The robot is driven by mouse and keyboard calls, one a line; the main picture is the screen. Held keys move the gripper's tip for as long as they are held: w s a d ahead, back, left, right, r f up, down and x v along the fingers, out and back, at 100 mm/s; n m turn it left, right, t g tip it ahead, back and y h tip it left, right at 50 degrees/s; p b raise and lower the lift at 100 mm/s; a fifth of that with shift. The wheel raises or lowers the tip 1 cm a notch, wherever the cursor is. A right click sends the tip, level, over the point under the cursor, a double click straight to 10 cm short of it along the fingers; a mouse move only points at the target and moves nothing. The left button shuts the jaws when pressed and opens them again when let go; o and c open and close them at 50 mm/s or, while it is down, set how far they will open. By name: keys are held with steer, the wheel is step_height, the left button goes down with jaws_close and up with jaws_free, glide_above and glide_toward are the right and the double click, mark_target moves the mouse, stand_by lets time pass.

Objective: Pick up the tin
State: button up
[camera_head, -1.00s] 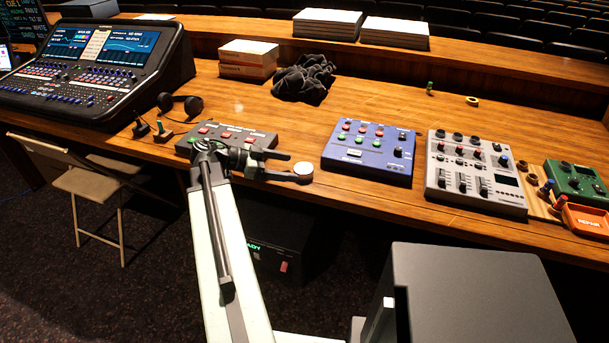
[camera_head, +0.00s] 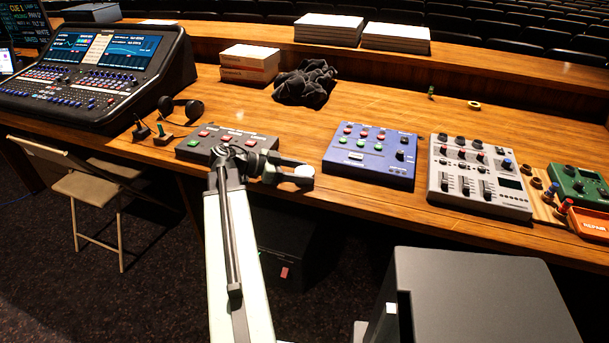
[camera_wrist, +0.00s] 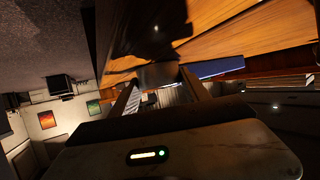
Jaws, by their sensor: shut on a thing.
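The tin (camera_head: 304,172) is a small round piece with a pale top, at the front edge of the desk in the head view. My gripper (camera_head: 294,171) is shut on it, with dark fingers reaching in from the left. In the wrist view the tin (camera_wrist: 157,74) is a dark round shape between the fingertips, in shadow. Whether it touches the desk or hangs just clear of it, I cannot tell.
A grey button box (camera_head: 210,145) is close behind my gripper. A blue control box (camera_head: 370,157) stands to the right, then a grey mixer (camera_head: 478,178). A black cloth (camera_head: 306,82) lies farther back. Bare wood (camera_head: 300,125) lies between.

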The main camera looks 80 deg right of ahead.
mark_target(301, 171)
steer(key=shift+r+p, duration=0.55)
step_height(301, 171, up, 3)
steer(key=p, duration=0.3)
steer(key=shift+r, duration=0.15)
steer(key=w+a+p, duration=0.1)
steer(key=w+a, duration=0.9)
steer(key=a, duration=0.2)
steer(key=shift+w+a+r, duration=0.15)
steer(key=shift+a+r, duration=0.05)
steer(key=shift+r, duration=0.2)
